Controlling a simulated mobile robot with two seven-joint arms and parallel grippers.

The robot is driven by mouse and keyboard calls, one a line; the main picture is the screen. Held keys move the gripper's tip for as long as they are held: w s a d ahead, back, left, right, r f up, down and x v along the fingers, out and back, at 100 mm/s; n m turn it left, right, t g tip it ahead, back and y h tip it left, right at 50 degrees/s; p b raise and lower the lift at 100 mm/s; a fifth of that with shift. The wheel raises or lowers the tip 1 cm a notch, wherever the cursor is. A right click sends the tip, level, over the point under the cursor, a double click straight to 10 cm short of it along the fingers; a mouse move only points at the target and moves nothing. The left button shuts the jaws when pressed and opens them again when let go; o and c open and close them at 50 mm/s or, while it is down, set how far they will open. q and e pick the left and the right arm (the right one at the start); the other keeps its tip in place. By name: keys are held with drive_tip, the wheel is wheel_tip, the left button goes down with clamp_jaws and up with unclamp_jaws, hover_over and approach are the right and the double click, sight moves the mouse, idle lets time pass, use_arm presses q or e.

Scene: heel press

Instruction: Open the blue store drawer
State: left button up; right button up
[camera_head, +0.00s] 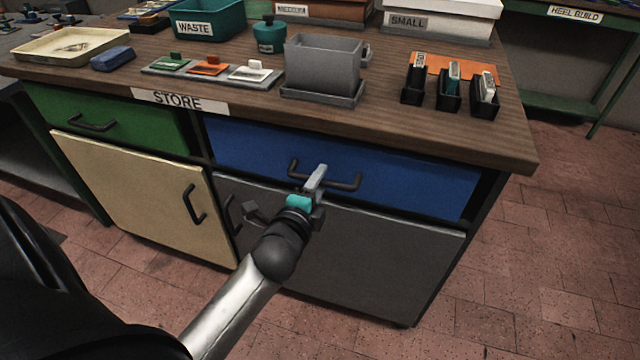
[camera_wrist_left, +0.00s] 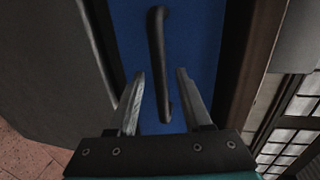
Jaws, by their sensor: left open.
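The blue store drawer (camera_head: 400,178) is shut, its front flush under the worktop at the right of the cabinet. Its dark bar handle (camera_head: 345,187) runs across the front. My left gripper (camera_head: 318,178) is at the handle, overlapping its left half in the head view. In the left wrist view, the gripper (camera_wrist_left: 161,74) is open and the handle (camera_wrist_left: 157,45) appears between its two fingers, with the blue drawer front (camera_wrist_left: 190,40) behind. I see no clear contact, and how deep the bar sits between the fingers is hard to tell. My right gripper is out of view.
A green drawer (camera_head: 110,118) is left of the blue one. Below are a cream door (camera_head: 140,190) and a grey door (camera_head: 350,260), both shut. The worktop (camera_head: 390,125) above holds a grey bin (camera_head: 322,65) and several small items. The floor in front is clear.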

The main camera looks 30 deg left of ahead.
use_arm(q)
drive_tip(key=shift+w+a+f, duration=0.1)
drive_tip(key=shift+w, duration=0.35)
drive_tip(key=shift+c, duration=0.3)
clamp_jaws()
idle(0.9)
